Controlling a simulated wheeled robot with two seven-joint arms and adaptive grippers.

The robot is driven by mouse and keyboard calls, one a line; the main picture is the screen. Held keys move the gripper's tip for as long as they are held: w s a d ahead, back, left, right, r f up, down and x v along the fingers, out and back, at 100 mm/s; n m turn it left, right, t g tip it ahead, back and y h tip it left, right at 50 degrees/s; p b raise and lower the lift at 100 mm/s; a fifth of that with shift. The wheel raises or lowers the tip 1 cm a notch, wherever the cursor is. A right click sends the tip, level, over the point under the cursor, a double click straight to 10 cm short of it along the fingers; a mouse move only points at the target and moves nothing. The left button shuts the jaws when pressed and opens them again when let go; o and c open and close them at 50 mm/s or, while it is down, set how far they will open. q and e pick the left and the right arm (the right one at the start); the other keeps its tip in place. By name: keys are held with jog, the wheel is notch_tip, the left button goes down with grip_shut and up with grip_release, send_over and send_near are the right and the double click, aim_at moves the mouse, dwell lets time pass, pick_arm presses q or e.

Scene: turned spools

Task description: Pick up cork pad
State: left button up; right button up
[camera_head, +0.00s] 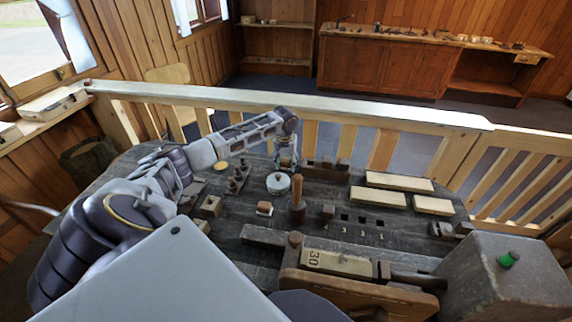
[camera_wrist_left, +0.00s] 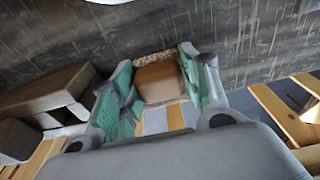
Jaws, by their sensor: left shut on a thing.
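My left gripper (camera_head: 286,160) reaches over the far side of the dark workbench in the head view. In the left wrist view its green-lined fingers (camera_wrist_left: 158,85) are shut on a brown block-like piece with a speckled, cork-like edge, which I take to be the cork pad (camera_wrist_left: 158,82). The fingers lie on its left and right sides. In the head view the fingers and arm hide most of it, and I cannot tell whether it touches the bench. My right gripper is not in view.
A round pale-lidded pot (camera_head: 278,183) stands just in front of the left gripper. A wooden-handled tool (camera_head: 297,199) stands upright nearby. A dark wooden block (camera_head: 325,171) is close on the right, with pale blocks (camera_head: 399,182) beyond. A pale railing (camera_head: 290,98) runs behind the bench.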

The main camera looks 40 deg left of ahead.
aim_at(286, 160)
pick_arm(q)
jog(key=shift+r, duration=0.45)
notch_tip(286, 160, up, 9)
jog(key=shift+f, duration=0.1)
jog(key=shift+o, duration=1.1)
jog(key=shift+c, duration=1)
jog(key=shift+w+r, duration=0.1)
jog(key=shift+r, duration=0.15)
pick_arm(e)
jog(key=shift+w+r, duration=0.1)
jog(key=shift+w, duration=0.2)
